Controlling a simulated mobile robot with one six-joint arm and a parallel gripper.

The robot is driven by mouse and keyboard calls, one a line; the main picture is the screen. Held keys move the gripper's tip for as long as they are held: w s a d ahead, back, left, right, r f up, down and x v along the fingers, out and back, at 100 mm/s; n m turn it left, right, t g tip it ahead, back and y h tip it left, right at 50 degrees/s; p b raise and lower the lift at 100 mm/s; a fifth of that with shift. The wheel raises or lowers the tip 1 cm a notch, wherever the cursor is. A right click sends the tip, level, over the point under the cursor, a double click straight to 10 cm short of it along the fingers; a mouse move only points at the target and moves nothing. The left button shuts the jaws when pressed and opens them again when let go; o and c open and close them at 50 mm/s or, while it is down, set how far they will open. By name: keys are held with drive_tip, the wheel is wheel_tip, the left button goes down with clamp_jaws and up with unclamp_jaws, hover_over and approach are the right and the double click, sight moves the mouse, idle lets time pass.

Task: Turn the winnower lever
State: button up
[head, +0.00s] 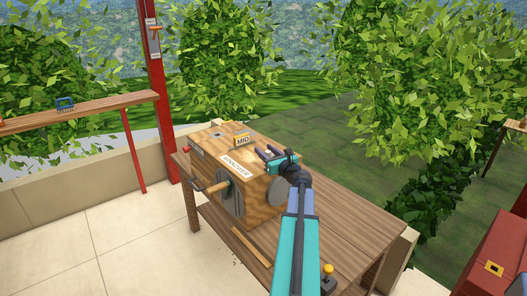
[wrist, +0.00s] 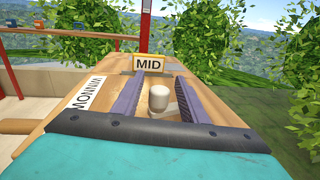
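The winnower (head: 255,190) is a wooden box on a table, with a name label and a yellow "MID" sign (head: 242,140) on top. The sign also shows in the wrist view (wrist: 149,64). A pale knob (wrist: 158,98), seemingly the lever's, stands on the winnower's top in the wrist view. My gripper (head: 268,152) is over the winnower's top. In the wrist view my gripper (wrist: 160,78) is open, one finger on each side of the knob, with visible gaps.
A wooden crank handle (head: 212,188) sticks out from the winnower's left side. The table (head: 350,222) has bare planks at right. A yellow-topped black knob (head: 328,271) is near the front. A red post (head: 154,90) and shelf (head: 80,108) stand behind left.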

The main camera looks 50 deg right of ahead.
drive_tip(key=b+v, duration=0.2)
drive_tip(key=v, duration=1)
